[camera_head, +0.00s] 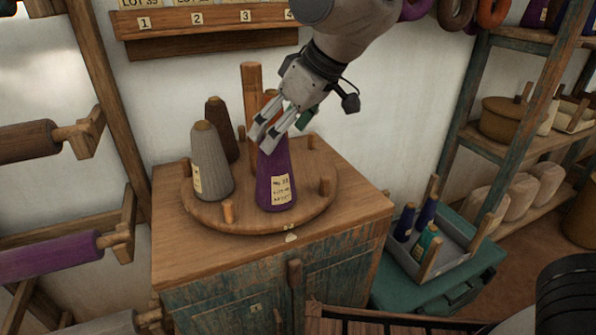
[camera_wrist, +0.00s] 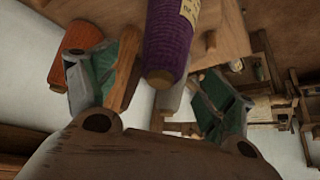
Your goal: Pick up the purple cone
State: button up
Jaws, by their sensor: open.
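The purple cone (camera_head: 276,180) stands upright at the front of a round wooden turntable (camera_head: 235,224), with a pale label on its side. My gripper (camera_head: 268,136) is open and comes down from the upper right, its fingers at the cone's top and partly hiding it. In the wrist view the purple cone (camera_wrist: 170,38) shows its narrow tip between the two spread fingers of my gripper (camera_wrist: 150,88). Room shows on both sides of the tip, and I see no grip on it.
A grey cone (camera_head: 211,165) and a dark brown cone (camera_head: 221,130) stand left on the turntable. An orange-red cone (camera_wrist: 76,50) is behind my gripper. Short pegs and a tall post (camera_head: 252,85) rise from the turntable, on a wooden cabinet (camera_head: 360,210). A tray of small spools (camera_head: 424,243) is right.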

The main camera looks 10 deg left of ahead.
aim_at(274, 168)
jog(key=x, duration=0.7)
jog(key=shift+s+a, duration=0.1)
jog(key=shift+s, duration=0.05)
jog(key=c, duration=1.6)
jog(key=shift+o, duration=0.2)
